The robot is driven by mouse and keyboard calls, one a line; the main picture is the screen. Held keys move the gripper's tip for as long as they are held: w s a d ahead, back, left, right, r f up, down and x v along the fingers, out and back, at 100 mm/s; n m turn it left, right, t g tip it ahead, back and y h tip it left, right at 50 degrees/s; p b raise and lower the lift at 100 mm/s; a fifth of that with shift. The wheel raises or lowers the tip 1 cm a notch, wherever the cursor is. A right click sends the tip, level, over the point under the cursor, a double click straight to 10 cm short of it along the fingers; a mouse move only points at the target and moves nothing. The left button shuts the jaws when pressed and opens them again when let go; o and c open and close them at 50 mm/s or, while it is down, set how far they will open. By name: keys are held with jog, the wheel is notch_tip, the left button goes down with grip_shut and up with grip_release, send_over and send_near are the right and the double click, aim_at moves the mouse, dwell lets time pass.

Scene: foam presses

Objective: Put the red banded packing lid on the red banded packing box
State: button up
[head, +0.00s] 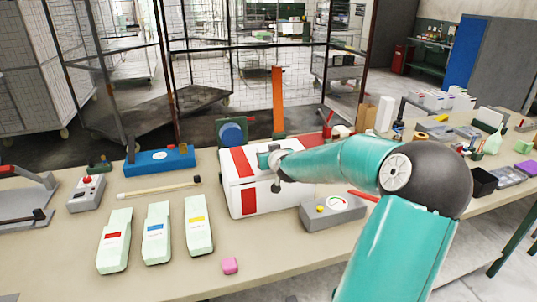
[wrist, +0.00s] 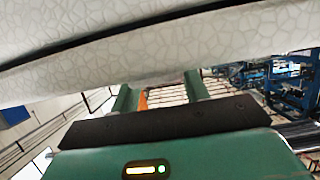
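The red banded packing box (head: 275,199) is white with red bands and stands on the bench in the middle of the head view. A white top with a red band (head: 243,162) covers it; this looks like the red banded packing lid. In the wrist view, white speckled foam (wrist: 160,50) fills the upper part, crossed by a dark seam. My gripper (head: 268,158) is at the top of the box, near the band. In the wrist view its two green fingers (wrist: 162,94) stand apart with background between them. The foam hides their tips, so contact is unclear.
A grey gauge box (head: 333,212) stands right of the box. A blue tool (head: 160,159) and an orange post (head: 278,100) are behind.

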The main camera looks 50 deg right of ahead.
jog(key=o, duration=0.5)
jog(key=shift+c, duration=0.2)
jog(key=shift+v, duration=3.5)
jog(key=v, duration=0.6)
jog(key=shift+s+a+r, duration=0.15)
jog(key=shift+s+a, duration=0.05)
jog(key=shift+s, duration=0.1)
